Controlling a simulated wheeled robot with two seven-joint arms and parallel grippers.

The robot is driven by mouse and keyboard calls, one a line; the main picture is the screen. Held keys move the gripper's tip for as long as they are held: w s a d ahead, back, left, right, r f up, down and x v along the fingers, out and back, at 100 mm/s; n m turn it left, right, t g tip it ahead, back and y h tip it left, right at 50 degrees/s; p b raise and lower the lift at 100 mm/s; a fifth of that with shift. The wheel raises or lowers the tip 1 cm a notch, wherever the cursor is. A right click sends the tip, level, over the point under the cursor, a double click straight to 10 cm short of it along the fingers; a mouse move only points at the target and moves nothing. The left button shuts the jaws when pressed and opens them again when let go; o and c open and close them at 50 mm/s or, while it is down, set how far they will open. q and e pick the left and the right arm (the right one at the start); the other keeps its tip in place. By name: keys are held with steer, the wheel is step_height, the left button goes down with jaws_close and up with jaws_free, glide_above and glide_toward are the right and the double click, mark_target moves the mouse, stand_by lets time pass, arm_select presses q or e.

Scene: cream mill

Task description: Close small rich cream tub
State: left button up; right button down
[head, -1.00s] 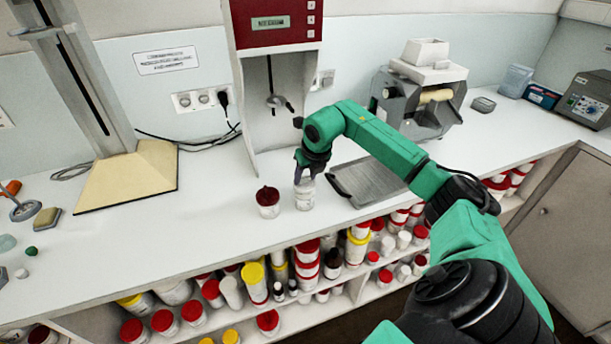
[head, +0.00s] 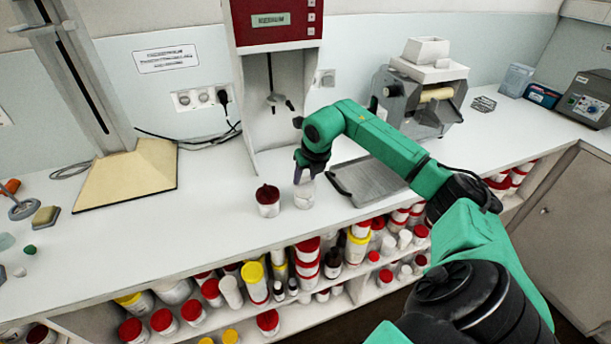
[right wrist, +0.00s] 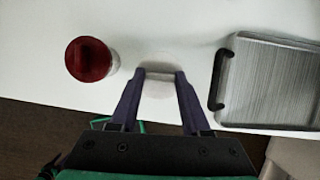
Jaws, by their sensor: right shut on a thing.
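A small white tub (head: 304,197) stands upright on the bench, near its front edge. My right gripper (head: 304,179) comes down over it from above and is shut on its top. In the right wrist view, the white round top (right wrist: 158,90) lies between the two fingers; I cannot tell whether it is a separate lid or the tub itself. A second tub (head: 268,208) with a dark red lid (head: 267,194) stands just left, apart from the gripper. Its lid also shows in the right wrist view (right wrist: 88,60). My left gripper is out of view.
A grey metal tray (head: 368,180) lies right of the white tub. A red-topped machine (head: 272,30) with a stirrer stands behind. Shelves under the bench hold several jars (head: 254,282).

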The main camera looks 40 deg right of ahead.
steer(key=shift+f, duration=0.25)
stand_by(0.3)
stand_by(0.4)
steer(key=shift+c, duration=1.4)
jaws_free()
steer(key=shift+o, duration=1.4)
steer(key=shift+r, duration=0.15)
steer(key=shift+r+p, duration=1.65)
steer(key=shift+r, duration=0.75)
jaws_close()
